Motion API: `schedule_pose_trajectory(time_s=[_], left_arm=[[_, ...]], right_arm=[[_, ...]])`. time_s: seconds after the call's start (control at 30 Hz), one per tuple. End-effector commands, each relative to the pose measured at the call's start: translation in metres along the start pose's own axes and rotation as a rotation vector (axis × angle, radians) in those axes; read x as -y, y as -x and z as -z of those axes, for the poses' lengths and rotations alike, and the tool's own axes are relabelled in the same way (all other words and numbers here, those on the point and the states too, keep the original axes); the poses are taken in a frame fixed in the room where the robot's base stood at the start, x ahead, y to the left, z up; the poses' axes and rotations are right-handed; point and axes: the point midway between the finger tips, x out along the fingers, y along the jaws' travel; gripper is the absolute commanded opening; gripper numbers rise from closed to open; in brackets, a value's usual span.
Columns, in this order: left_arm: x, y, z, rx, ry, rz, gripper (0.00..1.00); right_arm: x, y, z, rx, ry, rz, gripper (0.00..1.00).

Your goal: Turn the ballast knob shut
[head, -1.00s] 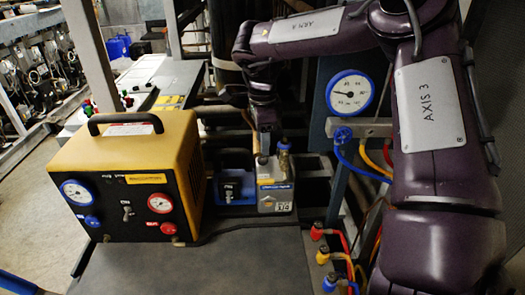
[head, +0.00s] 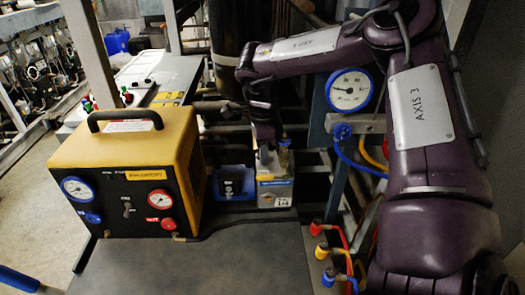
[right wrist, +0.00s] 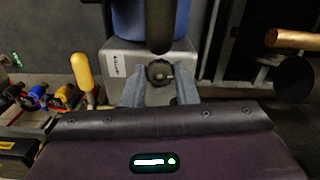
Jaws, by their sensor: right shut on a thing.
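The vacuum pump (head: 275,193) is a grey box with a blue motor part (head: 234,180), right of the yellow machine in the head view. In the right wrist view the pump's grey top (right wrist: 128,58) shows, with the dark round ballast knob (right wrist: 158,72) on it. My right gripper (right wrist: 160,88) is shut on the knob, one grey finger on each side of it. In the head view my right gripper (head: 265,153) points down at the pump's top, and the knob cannot be made out there. My left gripper is not in view.
The yellow recovery machine (head: 127,175) with two gauges stands left of the pump. A blue-rimmed gauge (head: 349,90) and blue valve wheel (head: 342,131) are at the right. Red, yellow and blue hose fittings (head: 322,249) stand at the front right. The grey front surface (head: 215,262) is clear.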

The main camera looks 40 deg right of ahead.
Motion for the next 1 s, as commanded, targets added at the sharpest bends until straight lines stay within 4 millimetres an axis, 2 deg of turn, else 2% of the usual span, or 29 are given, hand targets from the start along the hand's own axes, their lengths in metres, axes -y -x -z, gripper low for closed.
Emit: schedule_pose_trajectory(time_s=[0.27, 0.47, 1.0], left_arm=[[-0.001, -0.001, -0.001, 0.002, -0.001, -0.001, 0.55], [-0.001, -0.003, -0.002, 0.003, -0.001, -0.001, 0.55], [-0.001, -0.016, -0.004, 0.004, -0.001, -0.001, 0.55]], right_arm=[[0.001, 0.001, 0.000, 0.000, -0.019, 0.002, 0.04], [0.001, 0.001, 0.000, 0.000, -0.100, 0.004, 0.04], [0.001, 0.001, 0.000, 0.001, -0.570, 0.005, 0.04]])
